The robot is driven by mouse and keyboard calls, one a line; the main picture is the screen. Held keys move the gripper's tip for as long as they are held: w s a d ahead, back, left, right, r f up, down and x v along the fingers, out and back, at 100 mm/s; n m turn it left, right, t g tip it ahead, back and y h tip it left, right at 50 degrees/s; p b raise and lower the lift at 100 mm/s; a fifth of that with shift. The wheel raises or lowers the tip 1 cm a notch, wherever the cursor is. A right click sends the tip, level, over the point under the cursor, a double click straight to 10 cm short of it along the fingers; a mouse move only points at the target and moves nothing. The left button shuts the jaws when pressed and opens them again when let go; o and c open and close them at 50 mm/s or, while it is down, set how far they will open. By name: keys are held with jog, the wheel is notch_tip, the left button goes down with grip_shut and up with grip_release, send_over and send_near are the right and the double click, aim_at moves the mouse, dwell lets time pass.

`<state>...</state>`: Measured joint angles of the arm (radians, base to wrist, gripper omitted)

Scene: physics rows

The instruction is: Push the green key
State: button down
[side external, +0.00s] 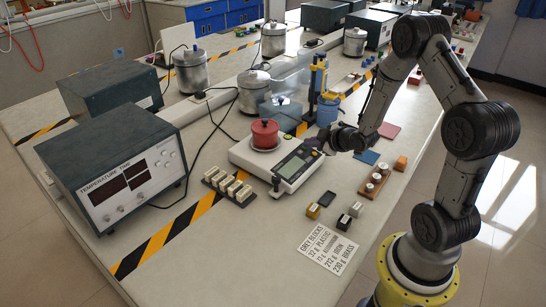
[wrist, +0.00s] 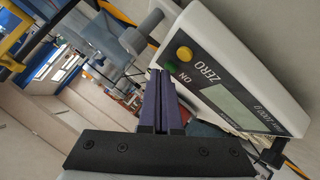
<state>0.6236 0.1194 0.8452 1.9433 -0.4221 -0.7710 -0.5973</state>
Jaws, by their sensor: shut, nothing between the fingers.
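The green key (wrist: 172,69) is a small round button marked ON on the sloped front panel of the white scale (wrist: 238,80). A yellow key (wrist: 184,54) marked ZERO sits beside it. My gripper (wrist: 161,72) is shut and empty, its dark purple fingers side by side. Its tips appear right at the green key in the wrist view; I cannot tell whether they touch it. In the side view my gripper (side external: 318,144) is at the right end of the scale (side external: 245,152), and the keys are too small or hidden to make out.
A blue and yellow stand (side external: 319,78) rises behind my gripper. Weights in a wooden block (side external: 374,181) are to the right, small blocks (side external: 344,222) in front.

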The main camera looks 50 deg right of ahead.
jog(key=shift+f, duration=0.15)
dwell(0.4)
jog(key=shift+s+r, duration=0.1)
jog(key=shift+r, duration=0.5)
notch_tip(320, 180, up, 6)
jog(key=s, duration=0.1)
dwell(0.5)
